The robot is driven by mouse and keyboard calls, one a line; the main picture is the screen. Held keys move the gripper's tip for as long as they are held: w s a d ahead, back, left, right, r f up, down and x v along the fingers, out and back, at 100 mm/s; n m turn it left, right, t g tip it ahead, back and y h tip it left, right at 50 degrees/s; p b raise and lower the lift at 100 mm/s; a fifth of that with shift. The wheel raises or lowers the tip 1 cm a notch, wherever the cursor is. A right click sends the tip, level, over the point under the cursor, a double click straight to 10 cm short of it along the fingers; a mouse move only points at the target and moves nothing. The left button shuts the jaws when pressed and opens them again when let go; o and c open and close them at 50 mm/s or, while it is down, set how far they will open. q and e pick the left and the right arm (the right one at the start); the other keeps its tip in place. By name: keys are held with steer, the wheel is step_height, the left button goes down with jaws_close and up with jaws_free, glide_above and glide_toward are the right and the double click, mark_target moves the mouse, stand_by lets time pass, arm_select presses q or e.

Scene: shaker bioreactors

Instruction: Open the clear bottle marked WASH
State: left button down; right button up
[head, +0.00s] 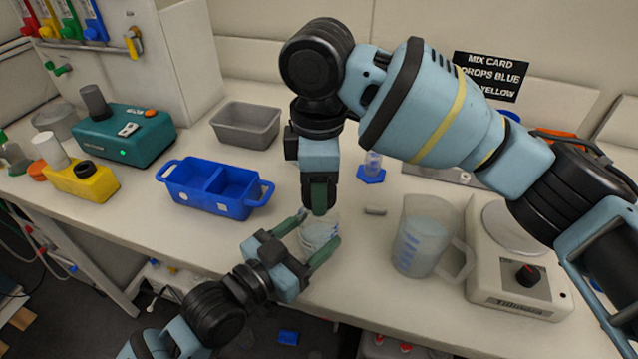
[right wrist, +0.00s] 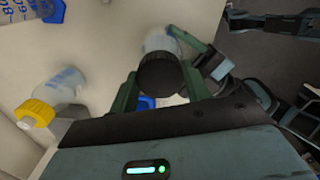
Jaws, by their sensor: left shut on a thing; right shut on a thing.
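The clear bottle (head: 318,236) stands at the front edge of the bench, mostly hidden between my grippers; I cannot read its label. My left gripper (head: 318,240) is shut around its body from the front. My right gripper (head: 320,208) points down over its top. In the right wrist view, the right gripper's fingers (right wrist: 160,85) are on either side of a black cap (right wrist: 162,74), shut on it. The clear bottle body (right wrist: 160,44) shows just beyond the cap, with a left gripper finger beside it. The cap appears to be on the bottle.
A blue two-part tray (head: 187,200) is to the left, a grey bin (head: 247,142) behind it. A large clear jug (head: 425,258) and a hotplate device (head: 510,292) stand to the right. A yellow-capped bottle (right wrist: 36,112) shows in the right wrist view.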

steer(key=shift+r, duration=0.9)
steer(key=shift+r, duration=2.05)
arm_select(q)
steer(key=shift+c, duration=1.3)
jaws_free()
arm_select(e)
step_height(320, 180, down, 2)
steer(key=shift+f+b, duration=0.25)
steer(key=shift+b, duration=0.3)
arm_select(q)
steer(key=v, duration=1.2)
arm_select(e)
steer(key=shift+w+f, duration=0.1)
steer(key=shift+f, duration=0.05)
